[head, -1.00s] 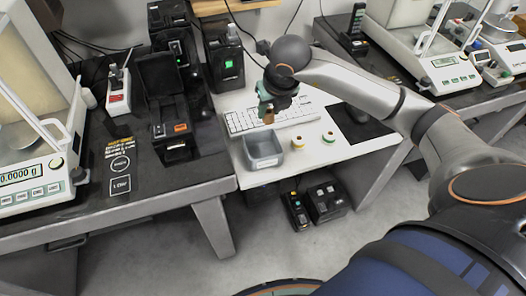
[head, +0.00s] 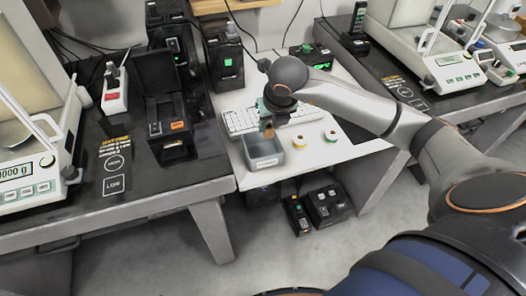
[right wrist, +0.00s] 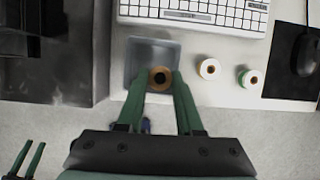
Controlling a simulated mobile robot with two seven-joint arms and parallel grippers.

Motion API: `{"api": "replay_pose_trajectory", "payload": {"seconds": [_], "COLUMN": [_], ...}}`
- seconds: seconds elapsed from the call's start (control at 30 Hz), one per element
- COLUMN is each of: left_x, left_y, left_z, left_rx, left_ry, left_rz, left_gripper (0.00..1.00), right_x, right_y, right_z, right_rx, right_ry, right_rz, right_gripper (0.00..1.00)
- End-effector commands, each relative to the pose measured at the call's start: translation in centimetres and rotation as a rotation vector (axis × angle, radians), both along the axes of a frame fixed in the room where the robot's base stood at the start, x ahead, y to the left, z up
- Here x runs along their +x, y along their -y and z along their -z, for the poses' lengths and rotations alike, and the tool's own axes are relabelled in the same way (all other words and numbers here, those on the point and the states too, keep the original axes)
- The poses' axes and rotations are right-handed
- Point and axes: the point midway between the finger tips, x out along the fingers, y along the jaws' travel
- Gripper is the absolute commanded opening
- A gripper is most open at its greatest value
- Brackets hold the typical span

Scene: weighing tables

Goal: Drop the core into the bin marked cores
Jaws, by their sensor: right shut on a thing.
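The core (head: 268,131) is a short brown cardboard ring. My right gripper (head: 267,122) is shut on it and holds it above the grey open-topped bin (head: 266,164) on the white desk. The bin's front label is too small to read. In the right wrist view the core (right wrist: 160,79) sits between the green fingertips, over the right part of the bin (right wrist: 136,56) near its front edge. The bin's inside looks empty where it shows. In that view's lower left corner, two green fingers of my left gripper (right wrist: 28,158) stand apart with nothing between them.
Two label rolls, one yellow-edged (head: 299,142) and one green-edged (head: 331,136), stand right of the bin. A white keyboard (head: 238,121) lies behind it. A black printer (head: 171,128) is on the dark table to the left. A dark mouse mat (right wrist: 287,50) lies right.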

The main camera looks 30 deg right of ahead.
Motion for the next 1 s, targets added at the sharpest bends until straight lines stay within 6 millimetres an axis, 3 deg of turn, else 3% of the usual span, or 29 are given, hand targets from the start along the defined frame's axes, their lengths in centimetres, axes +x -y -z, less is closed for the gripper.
{"api": "replay_pose_trajectory", "payload": {"seconds": [0.03, 0.33, 0.67, 1.0], "left_x": [0.0, -0.2, -0.5, -0.5], "left_y": [0.0, 0.0, -0.1, -0.2], "left_z": [0.0, 0.1, 0.5, 0.2], "left_rx": [0.000, 0.000, 0.003, 0.004], "left_ry": [0.001, 0.000, -0.011, -0.006], "left_rz": [0.001, 0.000, 0.000, -0.002], "left_gripper": [0.50, 0.50, 0.50, 0.50], "right_x": [0.0, 0.0, -0.2, -2.6], "right_y": [0.0, 0.0, -0.1, -0.7], "right_z": [0.0, 0.0, -0.6, -6.8], "right_rx": [0.000, 0.000, 0.001, 0.000], "right_ry": [0.000, 0.000, 0.001, 0.006], "right_rz": [0.000, 0.000, 0.000, -0.003], "right_gripper": [0.38, 0.70, 0.70, 0.70]}}
